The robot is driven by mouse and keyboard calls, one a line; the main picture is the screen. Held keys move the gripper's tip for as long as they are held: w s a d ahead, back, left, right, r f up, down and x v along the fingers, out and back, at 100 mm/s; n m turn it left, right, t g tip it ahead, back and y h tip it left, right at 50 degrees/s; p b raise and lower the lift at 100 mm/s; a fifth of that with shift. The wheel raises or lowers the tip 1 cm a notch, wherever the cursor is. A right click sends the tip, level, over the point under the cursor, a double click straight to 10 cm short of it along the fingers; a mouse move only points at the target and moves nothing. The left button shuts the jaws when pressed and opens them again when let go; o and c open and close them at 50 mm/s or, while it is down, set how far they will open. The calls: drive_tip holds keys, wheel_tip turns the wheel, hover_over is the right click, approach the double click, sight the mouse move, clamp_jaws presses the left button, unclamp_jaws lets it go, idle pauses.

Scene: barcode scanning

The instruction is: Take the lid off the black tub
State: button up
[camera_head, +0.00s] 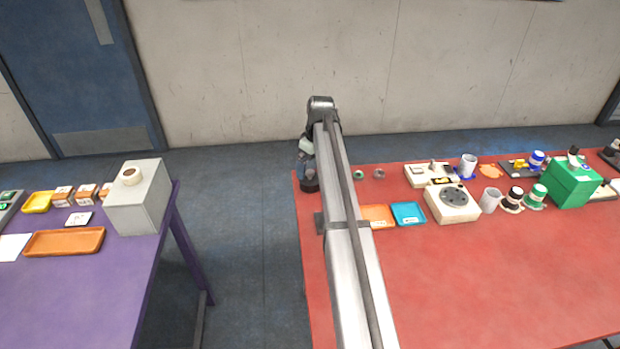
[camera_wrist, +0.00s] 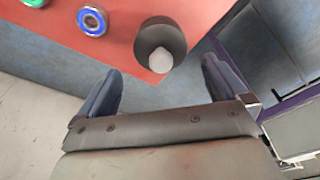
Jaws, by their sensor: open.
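The black tub (camera_wrist: 148,42) is a dark round thing near the edge of the red table in the wrist view. A pale knob-like piece (camera_wrist: 161,61) shows on its near side; I cannot tell for certain where the lid meets the tub. In the head view a dark base (camera_head: 310,186), likely the tub, shows below my gripper at the red table's left end. My gripper (camera_wrist: 162,72) is open and empty, its fingers either side of the tub in the picture and apart from it. In the head view my gripper (camera_head: 305,162) is partly hidden by my arm.
A blue-ringed round thing (camera_wrist: 92,20) and a green one (camera_wrist: 34,2) lie beside the tub. An orange tray (camera_head: 377,215) and a blue tray (camera_head: 408,214) are to the right on the red table (camera_head: 480,270). A purple table (camera_head: 90,290) stands left across a gap.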

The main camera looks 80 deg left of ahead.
sight(310, 171)
drive_tip(key=shift+s+a+f, duration=0.1)
drive_tip(key=shift+s+f, duration=0.05)
drive_tip(key=shift+f, duration=0.8)
drive_tip(key=shift+s+a+f, duration=0.1)
drive_tip(key=shift+f, duration=0.8)
drive_tip(key=c, duration=1)
drive_tip(key=shift+r, duration=0.1)
